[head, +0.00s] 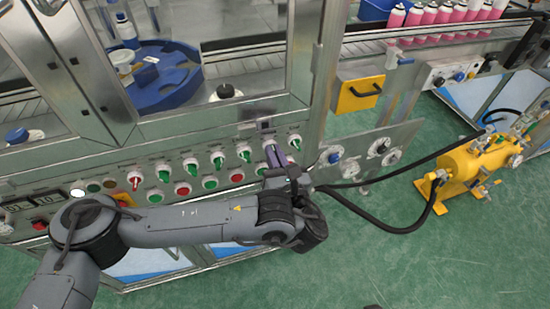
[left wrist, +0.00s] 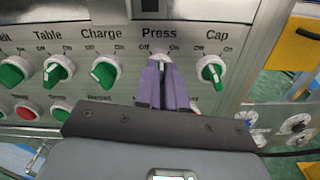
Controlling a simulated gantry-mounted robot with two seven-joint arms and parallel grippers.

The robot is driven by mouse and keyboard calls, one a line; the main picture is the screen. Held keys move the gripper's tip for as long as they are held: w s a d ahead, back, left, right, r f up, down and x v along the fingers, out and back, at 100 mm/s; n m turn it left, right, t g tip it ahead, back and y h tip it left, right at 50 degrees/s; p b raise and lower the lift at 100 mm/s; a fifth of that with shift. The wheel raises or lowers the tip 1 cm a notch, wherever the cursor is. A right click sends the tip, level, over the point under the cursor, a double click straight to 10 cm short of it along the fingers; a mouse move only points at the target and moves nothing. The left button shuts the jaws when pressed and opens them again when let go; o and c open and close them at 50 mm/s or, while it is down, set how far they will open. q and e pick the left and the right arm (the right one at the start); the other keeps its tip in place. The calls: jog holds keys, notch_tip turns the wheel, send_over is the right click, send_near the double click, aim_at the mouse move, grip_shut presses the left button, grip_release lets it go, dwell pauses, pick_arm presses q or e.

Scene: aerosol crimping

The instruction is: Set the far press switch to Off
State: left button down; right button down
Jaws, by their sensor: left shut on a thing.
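The switch labelled Press (left wrist: 158,56) is on the slanted metal panel in the left wrist view, between the Charge switch (left wrist: 104,71) and the Cap switch (left wrist: 211,69). Off and On are printed above it. My left gripper (left wrist: 163,78) has its purple fingers close together over this knob and is shut on it. The fingers hide most of the knob, so I cannot tell which way it points. In the head view, my left gripper (head: 275,155) reaches the panel near its right end, just left of the Cap switch (head: 295,142). My right gripper is not in view.
Other green knobs, such as the Table switch (left wrist: 59,69), and a row of red and green buttons sit close by on the panel. A yellow pump (head: 468,172) with black hoses stands on the green floor at the right. Open floor lies in front of the machine.

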pick_arm(q)
jog(key=shift+a+n+b, duration=0.15)
jog(key=shift+n+b, duration=3.1)
jog(key=shift+n, duration=0.65)
jog(key=c, duration=1.2)
grip_release()
jog(key=shift+s, duration=0.15)
